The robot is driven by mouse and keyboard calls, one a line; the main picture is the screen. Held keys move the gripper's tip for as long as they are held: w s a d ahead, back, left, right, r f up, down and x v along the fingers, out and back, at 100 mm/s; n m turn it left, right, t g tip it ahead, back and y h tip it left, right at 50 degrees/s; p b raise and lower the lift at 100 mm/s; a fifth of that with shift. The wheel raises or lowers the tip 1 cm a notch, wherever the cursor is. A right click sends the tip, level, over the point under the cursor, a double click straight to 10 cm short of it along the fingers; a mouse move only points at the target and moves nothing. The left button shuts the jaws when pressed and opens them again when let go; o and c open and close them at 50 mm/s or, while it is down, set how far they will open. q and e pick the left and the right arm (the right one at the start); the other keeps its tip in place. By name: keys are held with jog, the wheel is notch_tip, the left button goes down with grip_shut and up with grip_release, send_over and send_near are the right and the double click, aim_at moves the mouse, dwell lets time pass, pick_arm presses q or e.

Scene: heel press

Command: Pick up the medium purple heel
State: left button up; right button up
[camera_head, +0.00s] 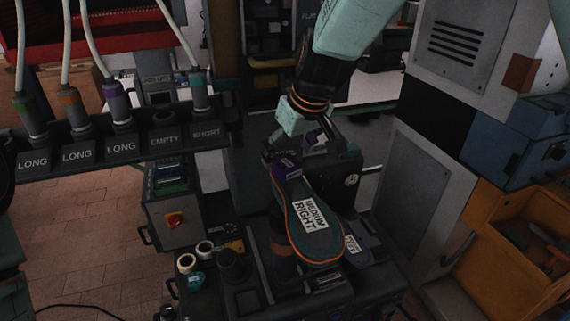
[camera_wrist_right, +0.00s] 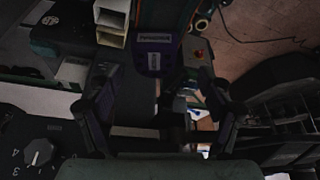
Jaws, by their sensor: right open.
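The medium purple heel (camera_head: 288,168) sits at the upper end of a dark sole (camera_head: 315,238) labelled "MEDIUM RIGHT", with orange trim. In the right wrist view the purple heel (camera_wrist_right: 154,55) shows a small label and lies beyond the fingertips, centred between them. My right gripper (camera_head: 301,148) is just above the heel in the head view, partly in front of its surroundings. Its two fingers stand apart with nothing between them in the right wrist view (camera_wrist_right: 158,108). Whether a finger touches the heel cannot be told. My left gripper is not in view.
A rack (camera_head: 115,145) at the left carries plugs with hoses, labelled "LONG", "EMPTY" and "SHORT". A second labelled sole (camera_head: 358,248) lies behind the first. Tape rolls (camera_head: 187,263) are on the press at lower left. An orange bin (camera_head: 515,235) and blue box (camera_head: 515,140) stand right.

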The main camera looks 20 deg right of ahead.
aim_at(286, 163)
jog(key=f, duration=0.1)
jog(key=w+f, duration=0.2)
jog(key=f, duration=0.1)
jog(key=shift+w+d, duration=0.1)
jog(key=shift+d, duration=0.25)
jog(key=shift+s+a+r, duration=0.2)
jog(key=shift+a+r, duration=0.05)
jog(key=shift+a, duration=0.15)
jog(key=shift+s+a+r, duration=0.1)
jog(key=shift+s+r, duration=0.1)
jog(key=shift+s, duration=0.1)
jog(key=shift+c, duration=1.3)
jog(key=shift+w+d+f, duration=0.15)
jog(key=shift+d, duration=0.2)
jog(key=c, duration=0.3)
jog(key=shift+w+d+f, duration=0.1)
jog(key=shift+w+f, duration=0.1)
jog(key=shift+w, duration=0.1)
jog(key=c, duration=0.3)
jog(key=shift+s+a+r, duration=0.25)
jog(key=shift+s+a, duration=0.05)
jog(key=shift+a, duration=0.05)
jog(key=c, duration=0.4)
jog(key=shift+d, duration=0.1)
jog(key=shift+c, duration=0.3)
